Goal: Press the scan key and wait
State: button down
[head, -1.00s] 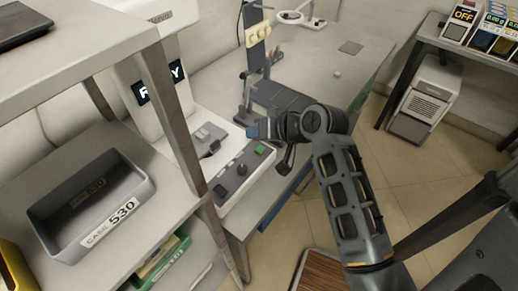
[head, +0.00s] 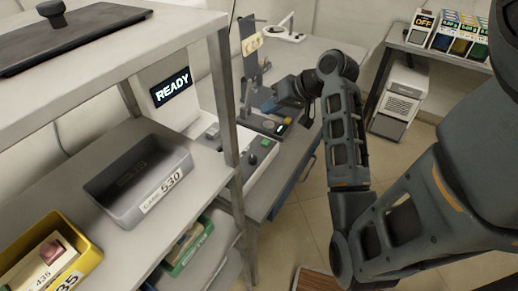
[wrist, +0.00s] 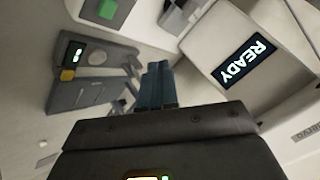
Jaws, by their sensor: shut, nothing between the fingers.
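The scanner is a white machine whose dark screen (head: 173,86) reads READY; the screen also shows in the wrist view (wrist: 243,60). Its console has a green key (head: 265,143) beside dark knobs. In the wrist view a green key (wrist: 107,8) shows at the top edge. I cannot read a label on it. My gripper (head: 267,103) is over the bench beyond the console, apart from the green key. In the wrist view its blue fingers (wrist: 158,68) are together, with nothing between them.
A shelf post (head: 226,100) stands in front of the machine. A grey case marked 530 (head: 150,205) and a yellow bin (head: 95,258) sit on the shelf. A grey device with a small lit display (wrist: 95,95) lies beneath my gripper.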

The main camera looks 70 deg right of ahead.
jog(key=shift+f, duration=0.1)
dwell(0.3)
jog(key=b, duration=0.3)
send_over(269, 143)
notch_tip(269, 143, down, 6)
jog(key=shift+f, duration=0.2)
jog(key=shift+f+b, duration=0.55)
jog(key=shift+f, duration=0.6)
jog(key=shift+w+f, duration=0.1)
dwell(0.9)
jog(key=shift+f, duration=0.3)
jog(key=shift+f, duration=0.45)
dwell(0.7)
dwell(0.3)
jog(key=shift+r+p, duration=0.85)
jog(key=shift+r, duration=0.05)
